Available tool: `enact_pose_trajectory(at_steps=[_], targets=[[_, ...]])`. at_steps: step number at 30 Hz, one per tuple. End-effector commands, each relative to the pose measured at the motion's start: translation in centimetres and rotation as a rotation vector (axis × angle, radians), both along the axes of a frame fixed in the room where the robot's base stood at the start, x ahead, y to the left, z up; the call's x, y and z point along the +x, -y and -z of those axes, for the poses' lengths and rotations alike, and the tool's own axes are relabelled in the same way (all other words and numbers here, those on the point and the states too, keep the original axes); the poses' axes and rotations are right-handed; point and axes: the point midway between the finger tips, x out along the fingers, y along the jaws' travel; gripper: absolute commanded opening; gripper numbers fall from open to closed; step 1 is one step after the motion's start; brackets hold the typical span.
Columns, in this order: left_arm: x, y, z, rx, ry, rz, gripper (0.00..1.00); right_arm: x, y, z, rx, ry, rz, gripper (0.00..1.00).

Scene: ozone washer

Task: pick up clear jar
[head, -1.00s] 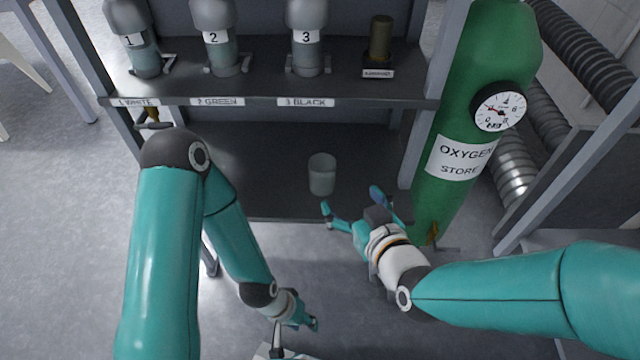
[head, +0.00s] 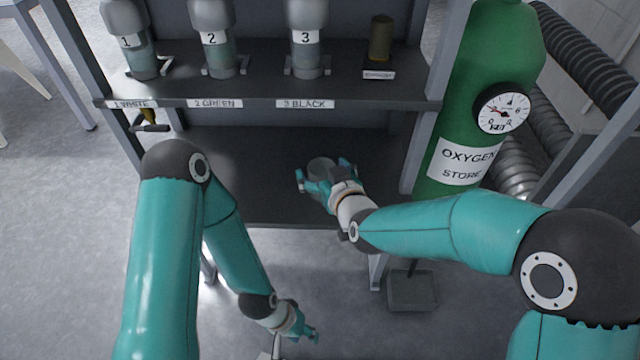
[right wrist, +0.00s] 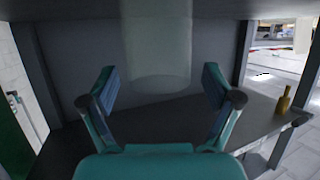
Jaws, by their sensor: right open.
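The clear jar (head: 321,166) stands on the lower shelf (head: 240,165) in the head view, partly hidden by my right gripper. My right gripper (head: 325,174) is open at the jar, its fingers on either side of it in the head view. In the right wrist view the pale, see-through jar (right wrist: 157,45) is centred beyond and between the open fingers (right wrist: 165,92). No contact with it shows. My left gripper (head: 308,335) hangs low at the front, away from the shelf. Its fingertips are too small to read.
Bottles numbered 1, 2 and 3 (head: 308,45) and a small dark cylinder (head: 381,38) stand on the upper shelf, above the jar. The green oxygen cylinder (head: 465,110) is right of the rack. A brass valve (head: 149,118) is at the left post. The shelf beside the jar is clear.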

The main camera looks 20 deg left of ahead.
Motion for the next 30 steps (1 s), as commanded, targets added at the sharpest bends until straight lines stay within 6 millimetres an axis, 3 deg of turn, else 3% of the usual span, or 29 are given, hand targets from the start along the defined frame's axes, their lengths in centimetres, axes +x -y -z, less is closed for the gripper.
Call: enact_pose_trajectory(at_steps=[10,22,30], targets=[[0.0,0.0,0.16,0.0,0.0,0.0,0.4,0.7,-0.54,0.32,0.001,-0.001,0.0,0.87],[0.0,-0.01,0.16,0.0,0.0,0.0,0.4,0.67,-0.56,0.32,0.001,-0.001,-0.001,0.2],[0.0,0.0,0.07,0.0,0.0,0.0,0.4,0.7,-0.57,0.04,0.002,0.001,0.0,0.18]])
